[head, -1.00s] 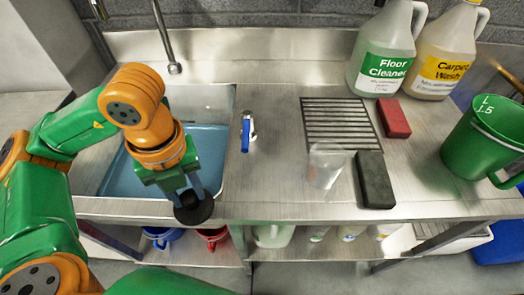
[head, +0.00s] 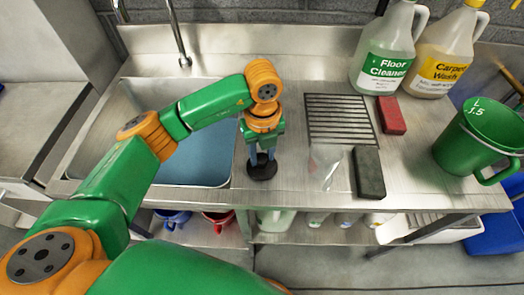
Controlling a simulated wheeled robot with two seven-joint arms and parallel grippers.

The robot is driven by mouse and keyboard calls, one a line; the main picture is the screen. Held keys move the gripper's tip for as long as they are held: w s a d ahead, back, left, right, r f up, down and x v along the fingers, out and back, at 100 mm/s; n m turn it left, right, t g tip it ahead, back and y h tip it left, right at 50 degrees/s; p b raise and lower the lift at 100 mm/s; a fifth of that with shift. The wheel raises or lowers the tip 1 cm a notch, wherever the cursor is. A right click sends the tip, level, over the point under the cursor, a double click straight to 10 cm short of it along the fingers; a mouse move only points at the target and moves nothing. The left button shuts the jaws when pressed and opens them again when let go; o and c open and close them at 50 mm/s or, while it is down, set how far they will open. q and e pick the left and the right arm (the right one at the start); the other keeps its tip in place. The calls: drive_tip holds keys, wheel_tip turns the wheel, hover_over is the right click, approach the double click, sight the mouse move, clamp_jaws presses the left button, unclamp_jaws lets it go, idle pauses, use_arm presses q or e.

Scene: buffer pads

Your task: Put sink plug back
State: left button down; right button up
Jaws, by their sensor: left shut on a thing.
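The sink plug (head: 262,172) is a black round disc at the steel counter, just right of the sink basin (head: 205,183). My left gripper (head: 262,158) points down and is shut on the plug. I cannot tell whether the plug touches the counter or is just above it. The basin's floor looks blue, and my left arm hides much of it. The drain is not visible. My right gripper is not in view.
A clear cup (head: 325,167), a dark block (head: 368,172), a slatted grate (head: 340,120) and a red block (head: 391,115) are to the right. Two jugs (head: 388,45) stand behind and a green measuring jug (head: 480,140) at far right. A faucet (head: 178,35) is behind the basin.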

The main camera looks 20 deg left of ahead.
sight(262, 158)
use_arm(q)
drive_tip(key=shift+f, duration=0.15)
drive_tip(key=c, duration=0.5)
unclamp_jaws()
drive_tip(key=shift+r, duration=0.7)
wheel_tip(262, 158, up, 11)
